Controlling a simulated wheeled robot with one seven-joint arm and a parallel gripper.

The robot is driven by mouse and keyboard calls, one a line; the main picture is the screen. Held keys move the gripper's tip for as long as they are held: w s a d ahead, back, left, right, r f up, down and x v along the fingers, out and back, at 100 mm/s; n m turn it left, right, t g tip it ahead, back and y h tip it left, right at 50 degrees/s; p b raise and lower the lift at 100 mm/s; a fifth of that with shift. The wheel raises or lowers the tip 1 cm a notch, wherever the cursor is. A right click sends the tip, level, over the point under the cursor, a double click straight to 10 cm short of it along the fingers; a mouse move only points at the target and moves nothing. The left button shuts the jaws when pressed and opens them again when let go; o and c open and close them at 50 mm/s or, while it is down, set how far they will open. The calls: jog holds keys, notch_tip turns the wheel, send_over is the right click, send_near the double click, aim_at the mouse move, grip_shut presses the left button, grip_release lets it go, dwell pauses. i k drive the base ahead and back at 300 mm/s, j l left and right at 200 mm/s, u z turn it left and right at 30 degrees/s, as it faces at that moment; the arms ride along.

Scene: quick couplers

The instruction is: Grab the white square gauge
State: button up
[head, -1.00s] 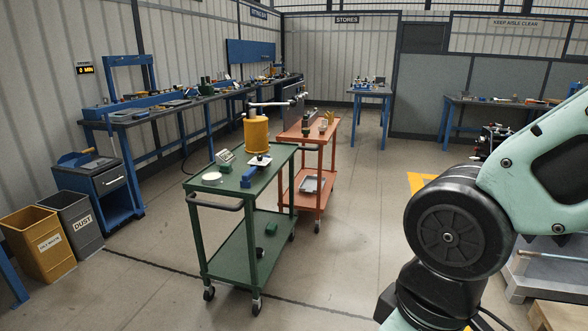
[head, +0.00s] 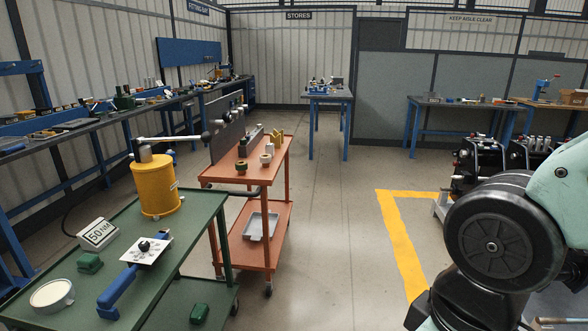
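On the green cart (head: 189,237) at the lower left there is a square white plate (head: 135,253) with dark markings and a black knob, lying by a blue handled tool (head: 117,292). A white box-like sign reading "50 NM" (head: 98,233) stands tilted to its left. A round white-faced disc (head: 52,296) lies at the cart's near left. I cannot tell for certain which of these is the white square gauge; the square plate fits best. My gripper is out of view; only links of my arm show at the right.
A yellow cylinder (head: 155,186) with a long lever and a small green block (head: 89,263) share the cart top. An orange cart (head: 222,169) with small parts stands just behind. A blue-framed workbench (head: 80,141) runs along the left. Floor right of the carts is clear.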

aim_at(270, 147)
jog(key=i+u, duration=0.1)
jog(key=i, duration=0.5)
jog(key=i+l+u, duration=0.1)
jog(key=i, duration=0.5)
jog(key=i+l, duration=0.15)
jog(key=i, duration=0.45)
jog(key=i+l+u, duration=0.1)
jog(key=i+u, duration=0.3)
jog(key=i+l+u, duration=0.2)
jog(key=u, duration=0.2)
jog(key=i+l+u, duration=0.65)
jog(key=u, duration=0.2)
jog(key=i+l+u, duration=0.1)
jog(key=l, duration=0.2)
jog(key=i+l+u, duration=0.1)
jog(key=l, duration=0.15)
